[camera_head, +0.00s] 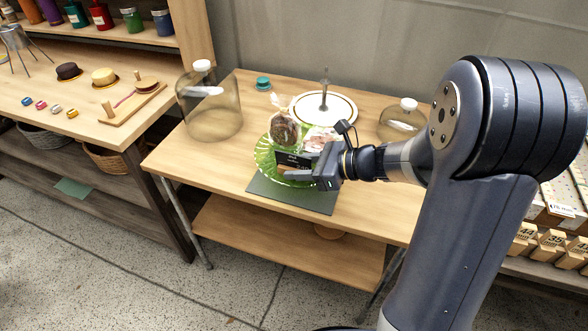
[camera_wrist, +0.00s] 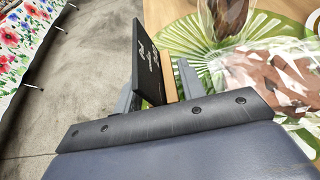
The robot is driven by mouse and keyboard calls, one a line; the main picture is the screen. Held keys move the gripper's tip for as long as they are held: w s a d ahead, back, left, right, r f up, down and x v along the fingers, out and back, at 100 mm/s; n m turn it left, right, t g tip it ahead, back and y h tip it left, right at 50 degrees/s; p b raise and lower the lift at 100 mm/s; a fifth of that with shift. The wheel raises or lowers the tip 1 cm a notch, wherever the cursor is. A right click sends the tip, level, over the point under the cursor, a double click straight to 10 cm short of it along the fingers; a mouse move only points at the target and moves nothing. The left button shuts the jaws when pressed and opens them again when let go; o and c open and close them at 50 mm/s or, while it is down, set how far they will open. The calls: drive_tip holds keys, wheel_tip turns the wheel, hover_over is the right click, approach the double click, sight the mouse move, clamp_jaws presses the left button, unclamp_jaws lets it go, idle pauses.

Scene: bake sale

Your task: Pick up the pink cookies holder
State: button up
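The pink cookies holder (camera_head: 293,160) is a small black sign with light writing. It stands upright by the front of the green glass plate (camera_head: 262,158). In the wrist view the black sign (camera_wrist: 149,62) shows edge-on with a wooden base piece (camera_wrist: 170,90) beside it. My gripper (camera_head: 291,168) reaches in from the right at the plate's front. In the wrist view its two fingers (camera_wrist: 157,92) lie on either side of the holder, very close to it. I cannot tell whether they press on it. The holder's lower part is hidden by my gripper.
A bagged brown cookie (camera_head: 285,132) and a clear bag of pinkish pieces (camera_head: 321,140) sit on the plate. A dark mat (camera_head: 270,195) lies beneath. Glass domes (camera_head: 208,110) (camera_head: 402,120) and a white cake stand (camera_head: 340,105) stand around. The table's front left is clear.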

drive_tip(key=shift+c, duration=0.2)
drive_tip(key=c, duration=0.8)
